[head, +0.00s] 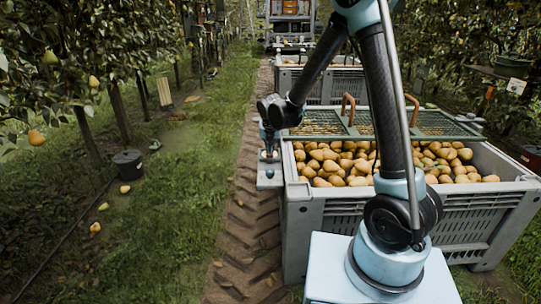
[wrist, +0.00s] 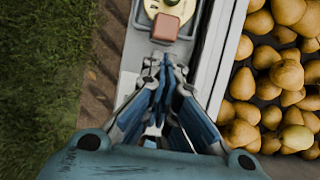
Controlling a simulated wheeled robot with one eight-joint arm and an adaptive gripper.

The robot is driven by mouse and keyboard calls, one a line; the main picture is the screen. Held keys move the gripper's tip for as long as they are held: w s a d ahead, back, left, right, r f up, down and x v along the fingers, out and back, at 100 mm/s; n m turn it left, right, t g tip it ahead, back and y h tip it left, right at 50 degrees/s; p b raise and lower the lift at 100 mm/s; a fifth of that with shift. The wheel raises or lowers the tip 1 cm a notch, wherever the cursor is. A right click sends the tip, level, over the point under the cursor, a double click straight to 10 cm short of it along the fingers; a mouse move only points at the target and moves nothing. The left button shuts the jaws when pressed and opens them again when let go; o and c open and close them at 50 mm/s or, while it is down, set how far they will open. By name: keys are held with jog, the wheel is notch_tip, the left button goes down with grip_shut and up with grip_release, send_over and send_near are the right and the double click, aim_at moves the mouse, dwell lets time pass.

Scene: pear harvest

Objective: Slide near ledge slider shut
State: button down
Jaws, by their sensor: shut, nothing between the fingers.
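A narrow grey ledge (head: 271,184) juts from the left side of the near pear crate; it also shows in the wrist view (wrist: 136,58). In the wrist view a reddish-brown block (wrist: 166,27) sits by a round cream-and-yellow fitting on the ledge, ahead of my fingertips. My gripper (wrist: 163,66) is shut and empty, pointing down over the ledge; it also shows in the head view (head: 268,152). I cannot tell whether it touches anything. The slider's track is not clear, and my fingers hide part of the ledge.
The grey crate (head: 300,215) is full of pears (wrist: 272,85), right of the ledge. A green mesh lid (head: 375,128) with brown handles lies across its far part. Grass and a dirt track are open at left; a dark bucket (head: 127,165) stands there.

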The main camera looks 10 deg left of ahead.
jog(key=shift+v, duration=2.3)
jog(key=shift+s+f, duration=0.1)
jog(key=s+d+r+m, duration=0.3)
jog(key=d+m, duration=0.3)
jog(key=d, duration=0.3)
jog(key=s+d+r+m+g, duration=0.1)
jog(key=s+d+r+m, duration=0.15)
jog(key=d+m, duration=0.4)
jog(key=s+d+r+m, duration=0.3)
jog(key=d+r+m, duration=0.15)
jog(key=d, duration=0.65)
jog(key=s+d+f+m, duration=0.2)
jog(key=s+d+m, duration=0.5)
jog(key=s+m, duration=0.3)
jog(key=s+d+f+m+g+h, duration=0.1)
jog(key=s+d+f+m, duration=0.2)
jog(key=s+d+m, duration=0.5)
jog(key=shift+s+f+m, duration=0.35)
jog(key=shift+s+m, duration=0.8)
jog(key=shift+m, duration=0.45)
